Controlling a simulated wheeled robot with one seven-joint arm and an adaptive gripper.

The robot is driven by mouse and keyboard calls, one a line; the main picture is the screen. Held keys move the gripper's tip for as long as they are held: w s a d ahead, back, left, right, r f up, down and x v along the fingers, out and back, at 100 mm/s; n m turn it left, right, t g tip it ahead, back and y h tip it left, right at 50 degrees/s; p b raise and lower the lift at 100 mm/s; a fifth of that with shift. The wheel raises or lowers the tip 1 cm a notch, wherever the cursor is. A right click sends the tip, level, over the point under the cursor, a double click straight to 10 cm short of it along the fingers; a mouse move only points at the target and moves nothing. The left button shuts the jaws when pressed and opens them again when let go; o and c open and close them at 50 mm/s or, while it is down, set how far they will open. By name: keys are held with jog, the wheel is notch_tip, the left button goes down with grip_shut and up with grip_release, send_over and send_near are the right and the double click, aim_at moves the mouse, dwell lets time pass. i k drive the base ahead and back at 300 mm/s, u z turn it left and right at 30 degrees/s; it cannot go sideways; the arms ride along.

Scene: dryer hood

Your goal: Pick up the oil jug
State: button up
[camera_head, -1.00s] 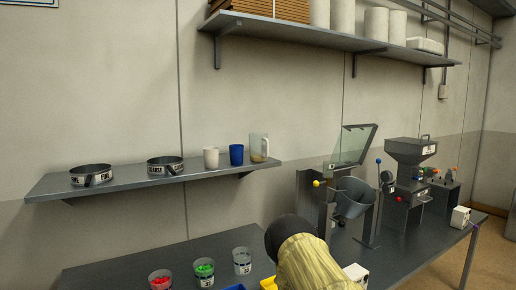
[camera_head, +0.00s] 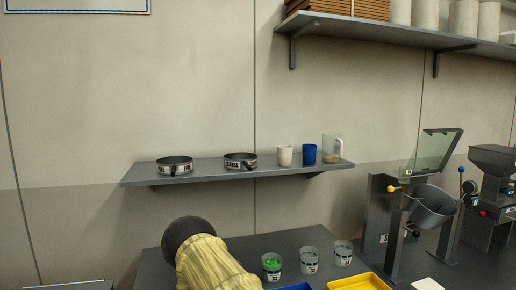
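A clear jug with a handle and a little yellowish content, which looks like the oil jug (camera_head: 332,149), stands upright at the right end of the wall shelf (camera_head: 200,175). A blue cup (camera_head: 309,154) and a white cup (camera_head: 285,156) stand just left of it. Part of my arm, with a pale yellow cover and a dark rounded end, rises at the bottom left of centre, below the shelf and apart from the jug. My gripper's fingers do not show.
Two labelled sieves (camera_head: 175,165) (camera_head: 240,160) sit on the shelf's left part. Below, the bench holds a beaker with green pieces (camera_head: 272,266), two other beakers (camera_head: 309,261) (camera_head: 343,253) and a yellow tray (camera_head: 358,283). A hooded machine (camera_head: 432,205) stands at right. A higher shelf (camera_head: 390,33) overhangs.

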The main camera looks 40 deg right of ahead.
aim_at(332, 144)
jog(key=u, duration=1.55)
jog(key=k, duration=1.35)
jog(key=z, duration=2.35)
